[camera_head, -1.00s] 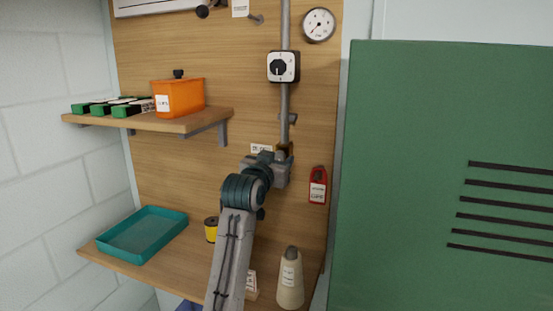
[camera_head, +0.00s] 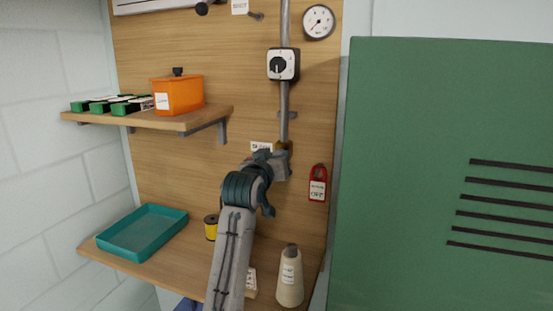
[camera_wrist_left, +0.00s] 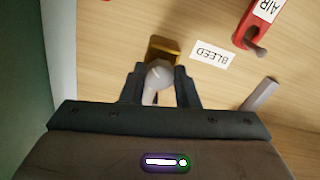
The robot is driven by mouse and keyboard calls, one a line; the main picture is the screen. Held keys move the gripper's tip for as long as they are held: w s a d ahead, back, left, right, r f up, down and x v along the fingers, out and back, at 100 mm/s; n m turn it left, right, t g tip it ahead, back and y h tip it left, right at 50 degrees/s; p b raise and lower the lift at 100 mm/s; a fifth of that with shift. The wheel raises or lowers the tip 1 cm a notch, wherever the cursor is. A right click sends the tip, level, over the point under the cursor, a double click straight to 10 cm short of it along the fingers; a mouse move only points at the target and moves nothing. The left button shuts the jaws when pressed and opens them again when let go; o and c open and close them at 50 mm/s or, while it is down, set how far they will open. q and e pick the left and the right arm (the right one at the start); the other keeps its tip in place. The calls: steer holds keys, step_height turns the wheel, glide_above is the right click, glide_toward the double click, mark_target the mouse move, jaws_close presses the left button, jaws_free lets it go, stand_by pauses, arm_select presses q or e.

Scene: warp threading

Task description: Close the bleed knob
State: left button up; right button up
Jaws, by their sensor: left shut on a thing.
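The bleed knob (camera_wrist_left: 158,76) is a pale grey handle on a brass-coloured valve body (camera_wrist_left: 164,50) in the left wrist view. My left gripper (camera_wrist_left: 158,86) is shut on it, with one dark finger on each side. In the head view the left gripper (camera_head: 284,158) is at the brass fitting (camera_head: 284,146) at the foot of the grey pipe, and the knob is hidden behind it. A white BLEED label (camera_wrist_left: 212,54) is beside the knob on the wooden board. My right gripper is not in view.
A red handle with an AIR label (camera_wrist_left: 252,22) is near the knob. A dial (camera_head: 283,64) and a gauge (camera_head: 318,21) are above. A red tag (camera_head: 317,183) hangs right of the gripper. A cone (camera_head: 290,277) and teal tray (camera_head: 142,232) are below; a green cabinet (camera_head: 400,180) is right.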

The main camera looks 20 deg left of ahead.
arm_select(q)
steer(key=n, duration=2.6)
steer(key=shift+n, duration=0.4)
steer(key=o, duration=1)
steer(key=shift+c, duration=0.2)
steer(key=shift+r, duration=0.1)
